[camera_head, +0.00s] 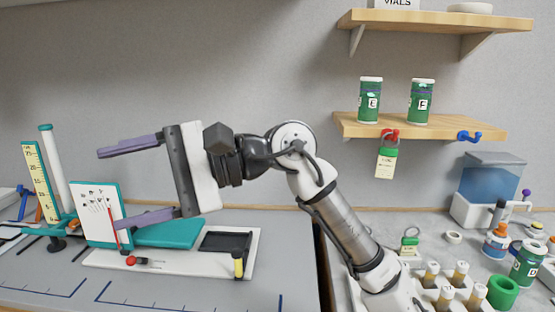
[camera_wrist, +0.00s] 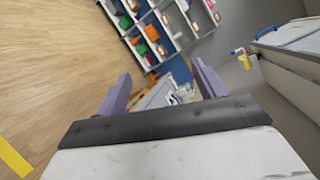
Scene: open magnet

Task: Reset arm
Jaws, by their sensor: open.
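My gripper (camera_head: 128,182) is in the head view, left of the middle, turned to point left. Its two purple-grey fingers are wide apart with nothing between them. It is held above the left bench, in front of the grey wall. The wrist view also shows my gripper (camera_wrist: 165,85) open and empty, with wooden floor and distant shelves beyond it. My arm bends up from the lower right of the head view to the gripper.
Green canisters (camera_head: 369,100) stand on the wooden shelf (camera_head: 450,126). The right bench holds bottles and a water tank (camera_head: 490,185).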

